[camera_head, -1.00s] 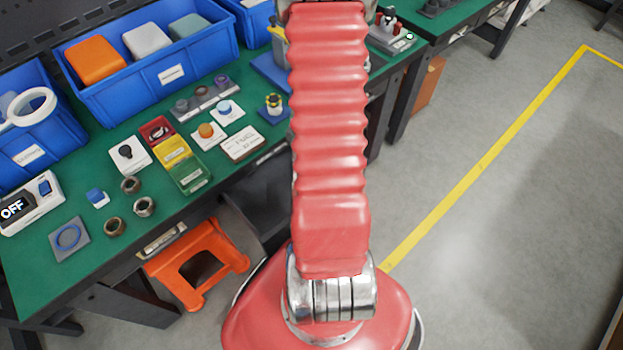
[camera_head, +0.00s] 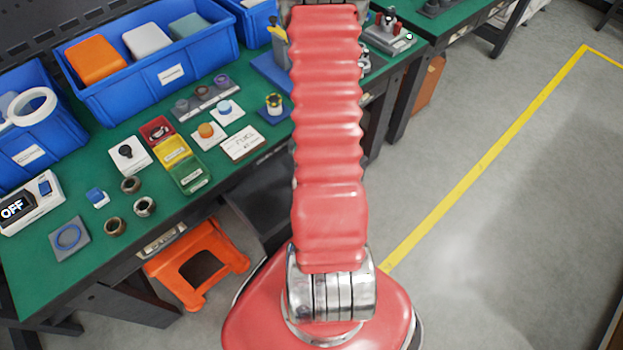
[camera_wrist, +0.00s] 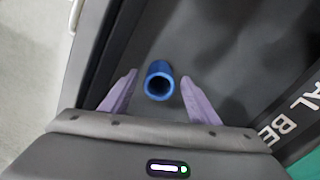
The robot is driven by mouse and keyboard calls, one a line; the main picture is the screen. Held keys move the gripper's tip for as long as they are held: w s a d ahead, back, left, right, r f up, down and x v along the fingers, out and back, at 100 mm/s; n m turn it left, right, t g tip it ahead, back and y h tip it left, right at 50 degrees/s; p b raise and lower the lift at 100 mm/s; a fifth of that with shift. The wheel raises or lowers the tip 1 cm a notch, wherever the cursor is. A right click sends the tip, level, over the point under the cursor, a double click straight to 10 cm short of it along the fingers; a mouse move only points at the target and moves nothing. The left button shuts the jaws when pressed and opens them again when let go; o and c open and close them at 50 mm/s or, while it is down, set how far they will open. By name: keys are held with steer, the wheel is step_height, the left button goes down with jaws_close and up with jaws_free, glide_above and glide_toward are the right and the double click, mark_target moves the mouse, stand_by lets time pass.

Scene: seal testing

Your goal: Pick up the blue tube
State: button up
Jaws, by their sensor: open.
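The blue tube (camera_wrist: 160,80) shows in the wrist view as a short hollow cylinder, its dark opening turned toward the camera. It is on or above a dark grey surface. My gripper (camera_wrist: 160,88) is open, with one purple finger on each side of the tube and a visible gap between each finger and the tube. How far the fingertips are from the tube in depth I cannot tell. In the head view my red arm hides the gripper, and I cannot make out the tube there.
In the wrist view, a dark panel with white lettering (camera_wrist: 290,118) lies to the right. In the head view, a green workbench (camera_head: 60,285) holds blue bins (camera_head: 130,110), a coloured tray (camera_head: 172,152) and several metal rings. An orange stool (camera_head: 195,265) stands below its edge.

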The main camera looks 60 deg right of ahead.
steer(key=shift+c, duration=0.2)
steer(key=c, duration=1.1)
steer(key=shift+r, duration=0.1)
steer(key=shift+r, duration=4.95)
